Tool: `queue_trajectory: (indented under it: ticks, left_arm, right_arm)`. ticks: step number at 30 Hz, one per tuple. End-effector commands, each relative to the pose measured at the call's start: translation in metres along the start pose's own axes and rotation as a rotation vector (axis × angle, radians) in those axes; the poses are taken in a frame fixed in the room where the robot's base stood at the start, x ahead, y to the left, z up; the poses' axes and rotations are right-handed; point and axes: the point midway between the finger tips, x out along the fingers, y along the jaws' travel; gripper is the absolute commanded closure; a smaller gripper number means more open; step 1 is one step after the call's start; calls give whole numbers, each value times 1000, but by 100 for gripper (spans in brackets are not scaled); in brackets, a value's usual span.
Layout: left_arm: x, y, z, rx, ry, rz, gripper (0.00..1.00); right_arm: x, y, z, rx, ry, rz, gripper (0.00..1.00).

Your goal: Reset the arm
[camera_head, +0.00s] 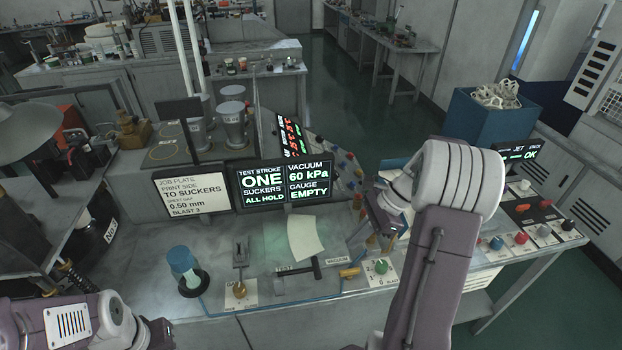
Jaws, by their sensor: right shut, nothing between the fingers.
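My right arm rises from the lower right, bends at its pale ridged joint and reaches back to the left over the bench. My right gripper (354,242) is shut and empty, above the bench just right of a pale curved sheet (305,238). Its fingers are small and partly dark against the bench. My left arm (85,325) lies low across the bottom left corner; its fingers do not show.
Screens (262,187) stand behind. A button panel (525,217) is at right.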

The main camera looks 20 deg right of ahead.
Motion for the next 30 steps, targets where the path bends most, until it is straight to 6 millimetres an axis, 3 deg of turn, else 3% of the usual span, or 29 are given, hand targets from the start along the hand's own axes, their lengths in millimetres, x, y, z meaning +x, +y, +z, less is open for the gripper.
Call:
queue_trajectory:
  ticks: [5, 8, 10, 12, 15, 18, 21, 24, 30]
  left_arm:
    - [5, 0, 0, 0, 0, 0, 64]
    - [18, 0, 2, 0, 0, 0, 64]
    - [30, -1, 3, 0, 0, 0, 64]
    - [39, -1, 4, 0, 0, 0, 64]
    - [50, -1, 5, 0, 0, 0, 64]
    - [53, -1, 6, 0, 0, 0, 64]
    - [49, -1, 5, 0, 0, 0, 64]
    - [49, -1, 5, 0, 0, 0, 64]
    - [49, -1, 5, 0, 0, 0, 64]
  right_arm:
    - [9, -2, 10, -38, 2, 17, 100]
    - [34, 0, 51, -181, 16, 66, 100]
    - [63, 28, 81, -318, 47, 155, 100]
    - [91, 61, 92, -516, 120, 228, 100]
    - [123, 101, 82, -901, 241, 312, 100]
    - [137, 121, 61, -1277, 338, 367, 100]
    - [139, 122, 39, -1543, 402, 400, 100]
    - [140, 108, 36, -1708, 443, 393, 100]
    - [140, 102, 37, -1765, 448, 391, 100]
